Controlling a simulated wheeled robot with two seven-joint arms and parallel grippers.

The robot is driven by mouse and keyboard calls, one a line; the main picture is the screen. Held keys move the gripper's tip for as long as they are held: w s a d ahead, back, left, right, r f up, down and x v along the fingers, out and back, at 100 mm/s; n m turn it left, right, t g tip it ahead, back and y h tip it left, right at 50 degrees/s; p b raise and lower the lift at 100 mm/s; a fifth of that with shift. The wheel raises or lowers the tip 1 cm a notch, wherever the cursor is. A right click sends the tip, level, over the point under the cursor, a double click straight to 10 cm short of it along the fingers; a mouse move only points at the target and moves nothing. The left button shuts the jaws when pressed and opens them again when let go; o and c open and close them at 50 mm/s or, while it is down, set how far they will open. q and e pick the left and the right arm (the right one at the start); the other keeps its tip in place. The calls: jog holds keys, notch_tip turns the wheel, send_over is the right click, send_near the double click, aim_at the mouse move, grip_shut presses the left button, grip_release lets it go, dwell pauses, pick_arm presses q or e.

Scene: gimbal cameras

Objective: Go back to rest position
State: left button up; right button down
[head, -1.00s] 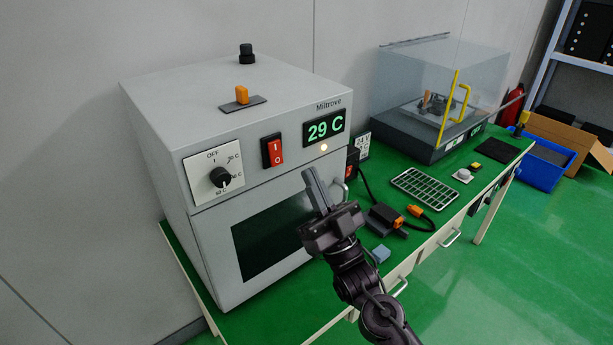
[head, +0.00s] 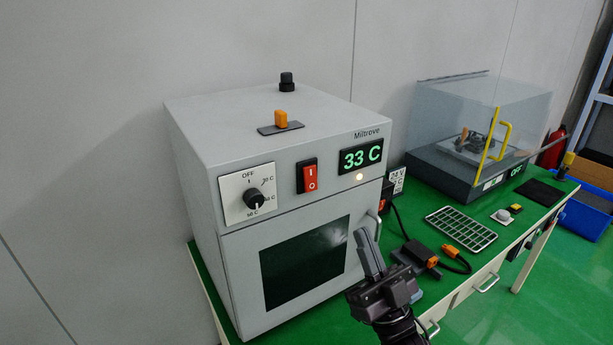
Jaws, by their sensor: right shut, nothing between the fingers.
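My right gripper (head: 368,252) is in front of the lower right of the grey oven (head: 285,150), near its door handle. Its fingers are together and hold nothing. My left gripper is not in the head view. The oven's door is shut and its display (head: 361,157) reads 33 C, with a small lit lamp below it. The red power switch (head: 307,176) and the temperature dial (head: 254,198) are on the front panel.
A green bench (head: 470,268) carries a wire rack (head: 461,228), a dark adapter with orange connectors (head: 421,256) and a clear-covered machine (head: 477,135) with a yellow handle. A blue bin (head: 585,215) stands at the far right.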

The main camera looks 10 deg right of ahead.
notch_tip(320, 180, down, 15)
jog(key=w+m+g+h, duration=0.25)
jog(key=g+h, duration=0.45)
jog(key=g, duration=0.4)
jog(key=s+f+g+h, duration=0.1)
jog(key=s+f+g, duration=0.45)
jog(key=s, duration=0.25)
jog(key=s+f+g+h, duration=0.1)
jog(key=s+f+g, duration=0.4)
jog(key=s+g, duration=0.3)
notch_tip(320, 180, down, 29)
jog(key=s, duration=0.3)
jog(key=s+d+f, duration=0.2)
jog(key=s+f, duration=0.7)
jog(key=s+d+f, duration=0.2)
jog(key=s+f, duration=0.7)
jog(key=s, duration=0.1)
jog(key=shift+s+d+n+g+h, duration=0.2)
jog(key=shift+d+n+g+h, duration=0.1)
jog(key=shift+n+g, duration=0.15)
